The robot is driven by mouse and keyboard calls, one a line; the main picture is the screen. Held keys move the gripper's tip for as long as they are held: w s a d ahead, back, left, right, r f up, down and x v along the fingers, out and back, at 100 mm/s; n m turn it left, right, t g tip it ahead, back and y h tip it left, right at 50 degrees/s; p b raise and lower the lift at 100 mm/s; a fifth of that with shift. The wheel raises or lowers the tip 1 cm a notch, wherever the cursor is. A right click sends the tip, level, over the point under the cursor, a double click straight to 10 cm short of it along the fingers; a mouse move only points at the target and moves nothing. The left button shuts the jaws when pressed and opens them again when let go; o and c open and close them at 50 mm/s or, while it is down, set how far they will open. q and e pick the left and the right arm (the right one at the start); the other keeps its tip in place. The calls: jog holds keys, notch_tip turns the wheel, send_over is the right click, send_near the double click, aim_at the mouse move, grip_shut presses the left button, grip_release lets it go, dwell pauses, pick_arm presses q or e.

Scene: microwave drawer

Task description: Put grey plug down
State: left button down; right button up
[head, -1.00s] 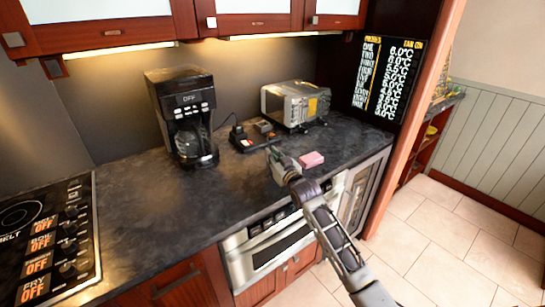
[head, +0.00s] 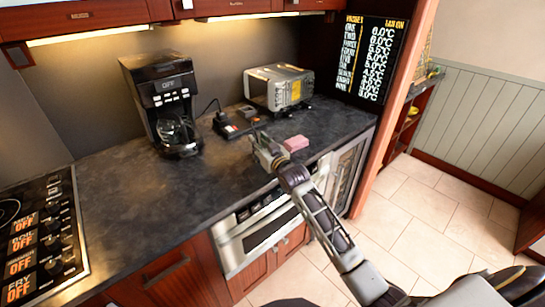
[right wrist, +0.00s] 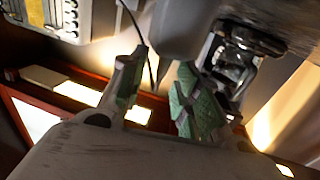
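A small grey block (head: 247,111), which may be the grey plug, sits at the back of the counter beside a black power strip (head: 232,127). It is too small to tell for sure. My right gripper (head: 264,147) is over the counter in front of the strip, left of a pink block (head: 296,143). My left gripper is not in view.
A coffee maker (head: 162,105) stands left of the strip, and a toaster oven (head: 278,90) stands behind. A black cable (right wrist: 139,22) crosses the wrist view. The counter (head: 170,195) in front of the coffee maker is clear. A stove (head: 45,235) is at left.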

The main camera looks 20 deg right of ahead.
jog(key=shift+s+d, duration=0.2)
jog(key=shift+s, duration=0.9)
jog(key=shift+s+d, duration=0.15)
jog(key=shift+s, duration=0.95)
jog(key=shift+s+d, duration=0.2)
jog(key=shift+s, duration=0.9)
jog(key=shift+s+d, duration=0.2)
jog(key=shift+s, duration=0.75)
jog(key=shift+s+d, duration=0.15)
jog(key=shift+s, duration=0.8)
